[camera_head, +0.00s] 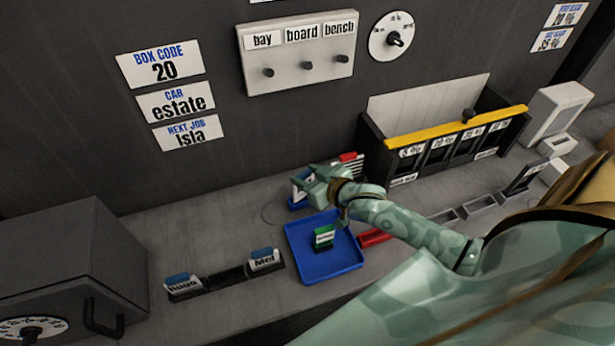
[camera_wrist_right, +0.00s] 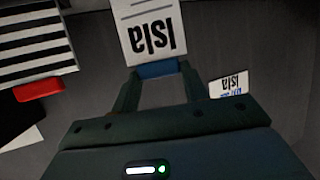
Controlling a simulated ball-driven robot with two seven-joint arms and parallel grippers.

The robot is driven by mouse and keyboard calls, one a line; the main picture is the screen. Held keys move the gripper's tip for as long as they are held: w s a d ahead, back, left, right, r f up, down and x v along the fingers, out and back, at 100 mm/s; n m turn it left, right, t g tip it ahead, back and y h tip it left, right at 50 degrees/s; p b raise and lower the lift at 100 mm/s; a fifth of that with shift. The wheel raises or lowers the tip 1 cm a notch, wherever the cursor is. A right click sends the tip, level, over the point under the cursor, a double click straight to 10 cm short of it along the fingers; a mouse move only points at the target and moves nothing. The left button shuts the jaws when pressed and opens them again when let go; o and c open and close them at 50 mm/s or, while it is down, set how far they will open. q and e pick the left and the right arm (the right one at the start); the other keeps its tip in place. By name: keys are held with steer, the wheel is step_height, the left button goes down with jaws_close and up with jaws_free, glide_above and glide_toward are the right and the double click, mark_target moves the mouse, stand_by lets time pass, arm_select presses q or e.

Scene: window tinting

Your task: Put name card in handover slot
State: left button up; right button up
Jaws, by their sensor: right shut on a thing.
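My right gripper (camera_head: 322,186) is above the counter behind the blue tray. It is shut on a white name card (camera_wrist_right: 153,28) reading "Isla", held by its blue tab (camera_wrist_right: 157,69). In the head view the card is mostly hidden by the gripper. A black card rack (camera_head: 226,277) stands on the counter at lower left. It holds a "Hugo" card (camera_head: 184,286) at its left end and a "Mei" card (camera_head: 265,261) at its right end, with a bare section between. No label marks a handover slot. My left gripper is out of view.
A blue tray (camera_head: 296,240) with a green block (camera_head: 323,237) lies right of the rack. A striped board with a red part (camera_wrist_right: 38,90) is near the gripper. A dark box (camera_head: 60,265) stands left. A wall sign (camera_head: 185,134) reads "Next job Isla".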

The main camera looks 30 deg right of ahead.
steer(key=shift+s+f, duration=0.1)
steer(key=shift+f, duration=0.4)
steer(key=o, duration=1)
steer(key=shift+c, duration=0.2)
steer(key=shift+r, duration=0.1)
steer(key=r+p+v, duration=0.1)
steer(key=v, duration=1.1)
steer(key=shift+p, duration=0.35)
